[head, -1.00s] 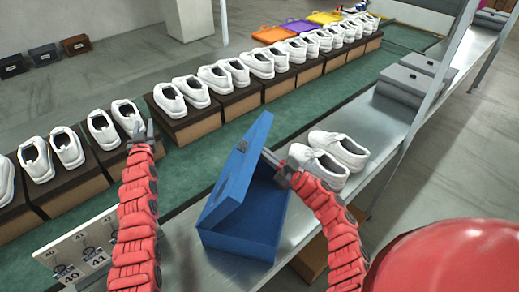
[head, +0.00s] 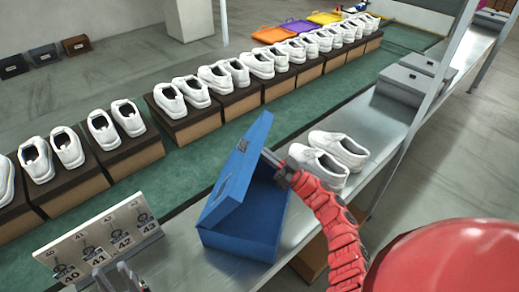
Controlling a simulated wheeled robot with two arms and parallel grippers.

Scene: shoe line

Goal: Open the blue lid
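The blue box (head: 245,238) sits on the metal bench in the middle of the head view. Its blue lid (head: 232,180) is raised and tilted up steeply, leaving the box partly open. My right gripper (head: 268,158) is at the lid's right edge, over the opening. I cannot tell whether its fingers touch or grip the lid. My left gripper (head: 114,272) is low at the bottom left, in front of the size card, away from the box. Its two fingers look apart with nothing between them.
A pair of white shoes (head: 331,154) stands on the bench just right of the box. A size card (head: 105,240) stands at the left. Grey boxes (head: 407,84) lie further back. Shoes on boxes line the green belt (head: 200,165) behind.

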